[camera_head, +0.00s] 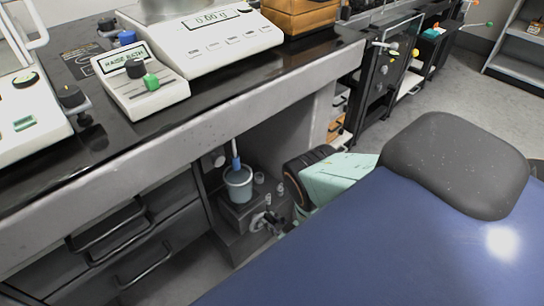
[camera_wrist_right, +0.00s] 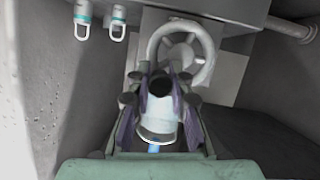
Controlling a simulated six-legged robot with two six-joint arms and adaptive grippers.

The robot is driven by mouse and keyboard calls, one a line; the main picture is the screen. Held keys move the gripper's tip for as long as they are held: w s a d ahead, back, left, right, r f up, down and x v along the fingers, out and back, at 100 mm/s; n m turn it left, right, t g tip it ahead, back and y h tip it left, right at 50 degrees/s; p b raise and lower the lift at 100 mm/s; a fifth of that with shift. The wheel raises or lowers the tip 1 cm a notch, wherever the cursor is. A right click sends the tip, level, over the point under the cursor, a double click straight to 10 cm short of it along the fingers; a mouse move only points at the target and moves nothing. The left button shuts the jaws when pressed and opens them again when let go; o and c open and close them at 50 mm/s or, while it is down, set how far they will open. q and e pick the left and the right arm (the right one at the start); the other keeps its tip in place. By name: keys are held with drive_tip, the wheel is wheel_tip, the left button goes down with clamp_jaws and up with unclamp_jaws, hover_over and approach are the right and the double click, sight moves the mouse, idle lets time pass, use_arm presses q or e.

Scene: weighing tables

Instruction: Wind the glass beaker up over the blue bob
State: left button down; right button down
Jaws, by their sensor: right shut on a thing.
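The glass beaker (camera_head: 238,187) stands upright on a dark stand (camera_head: 243,212) below the table edge, with bluish-grey contents. The blue bob (camera_head: 236,164) hangs on a pale rod straight above it; its lower end meets the beaker's mouth, and I cannot tell how deep it reaches. A pale handwheel (camera_head: 258,221) is on the stand's front and shows large in the right wrist view (camera_wrist_right: 207,68). My right gripper (camera_head: 272,220) is at this wheel, with its fingers (camera_wrist_right: 160,88) closed on a small dark knob at the rim. My left gripper is out of view.
Above is the black table (camera_head: 205,84) with a grey edge, carrying scales (camera_head: 215,43) and a small display box (camera_head: 140,82). Drawers (camera_head: 110,235) lie left of the stand. Two small looped pieces (camera_wrist_right: 83,18) sit near the wheel. Open floor lies at the right.

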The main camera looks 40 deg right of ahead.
drive_tip(key=c, duration=1.2)
unclamp_jaws()
drive_tip(key=v, duration=1.2)
